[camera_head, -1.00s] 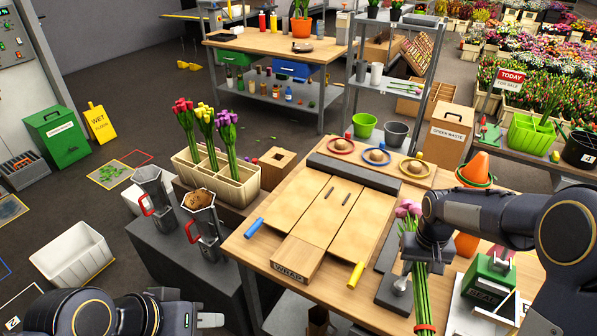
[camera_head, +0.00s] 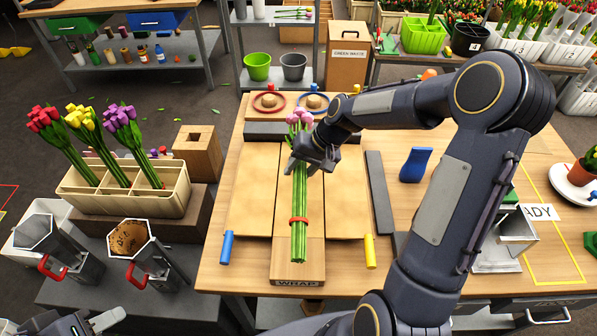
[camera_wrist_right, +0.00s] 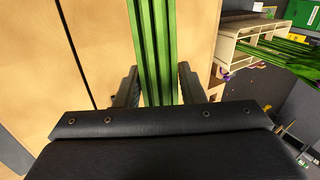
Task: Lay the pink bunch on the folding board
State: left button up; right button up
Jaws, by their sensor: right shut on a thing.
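The pink bunch (camera_head: 299,205) has pink tulip heads, long green stems and a red band low on the stems. It lies lengthwise over the middle panel of the wooden folding board (camera_head: 255,190), heads toward the back and stem ends over the WRAP tab. My right gripper (camera_head: 303,165) is shut on its stems below the heads; the stems also show between the fingers in the right wrist view (camera_wrist_right: 155,50). I cannot tell whether the bunch touches the board. My left gripper (camera_head: 100,322) is at the bottom left edge, partly cut off, away from the bunch.
Blue (camera_head: 227,247) and yellow (camera_head: 370,251) handles stand at the board's front corners. A cream holder (camera_head: 165,203) with red, yellow and purple bunches stands left. A blue vase (camera_head: 415,165) is right of the board. My right arm covers part of the table.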

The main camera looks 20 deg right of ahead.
jog(key=shift+w+f, duration=0.1)
jog(key=shift+f, duration=0.2)
jog(key=shift+d+f+b, duration=0.1)
jog(key=shift+f+b, duration=2)
jog(key=shift+f, duration=0.45)
jog(key=o, duration=1.2)
jog(key=v, duration=0.7)
jog(key=shift+d+r, duration=0.25)
jog(key=shift+r, duration=0.1)
